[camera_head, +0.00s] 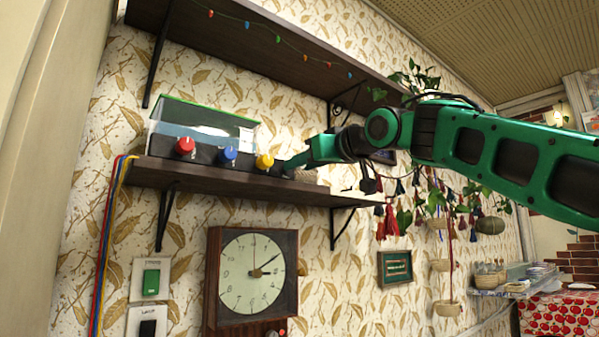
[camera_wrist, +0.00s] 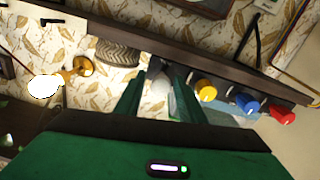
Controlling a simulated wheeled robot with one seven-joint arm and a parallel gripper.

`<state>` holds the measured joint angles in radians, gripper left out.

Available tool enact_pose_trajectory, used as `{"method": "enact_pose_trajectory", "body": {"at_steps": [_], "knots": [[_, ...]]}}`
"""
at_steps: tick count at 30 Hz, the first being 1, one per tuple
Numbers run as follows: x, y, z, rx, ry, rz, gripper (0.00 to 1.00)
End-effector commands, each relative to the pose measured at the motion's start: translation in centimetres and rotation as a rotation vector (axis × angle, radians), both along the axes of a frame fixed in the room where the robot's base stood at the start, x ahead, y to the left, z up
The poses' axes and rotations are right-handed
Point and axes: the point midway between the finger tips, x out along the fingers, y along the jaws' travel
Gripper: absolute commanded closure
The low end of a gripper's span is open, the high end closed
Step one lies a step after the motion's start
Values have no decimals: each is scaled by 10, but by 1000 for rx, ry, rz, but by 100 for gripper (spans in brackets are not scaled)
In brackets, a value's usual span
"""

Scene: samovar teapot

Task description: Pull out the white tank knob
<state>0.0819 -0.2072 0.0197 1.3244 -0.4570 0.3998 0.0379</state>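The tank (camera_head: 205,122) is a clear box with a green top edge and a dark front, standing on the lower wall shelf. Its front carries a red knob (camera_head: 185,146), a blue knob (camera_head: 228,155) and a yellow knob (camera_head: 264,161). My gripper (camera_head: 292,164) is at the tank's right end, beside the yellow knob, and hides the white knob in the head view. In the wrist view the white knob (camera_wrist: 160,84) shows between my two green fingers. The fingers lie on either side of it; I cannot tell whether they touch it. The yellow knob (camera_wrist: 206,90) is just right of the fingers.
A dark upper shelf (camera_head: 240,40) runs above the tank. The lower shelf's front edge (camera_head: 215,180) passes close under my gripper. A ribbed grey object (camera_wrist: 118,52) sits beside the tank. A wall clock (camera_head: 251,273) hangs below, with tassels and plants to the right.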

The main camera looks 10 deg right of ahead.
Motion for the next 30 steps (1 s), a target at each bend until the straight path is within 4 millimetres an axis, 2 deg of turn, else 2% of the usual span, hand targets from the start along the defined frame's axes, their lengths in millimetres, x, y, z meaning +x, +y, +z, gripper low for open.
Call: {"method": "enact_pose_trajectory", "body": {"at_steps": [9,13,24,30], "knots": [[0,3,0,0,-1,4,59],[-8,1,0,0,-1,5,59],[-69,-22,0,0,-1,4,59],[-92,-31,-1,1,-1,5,59]]}}
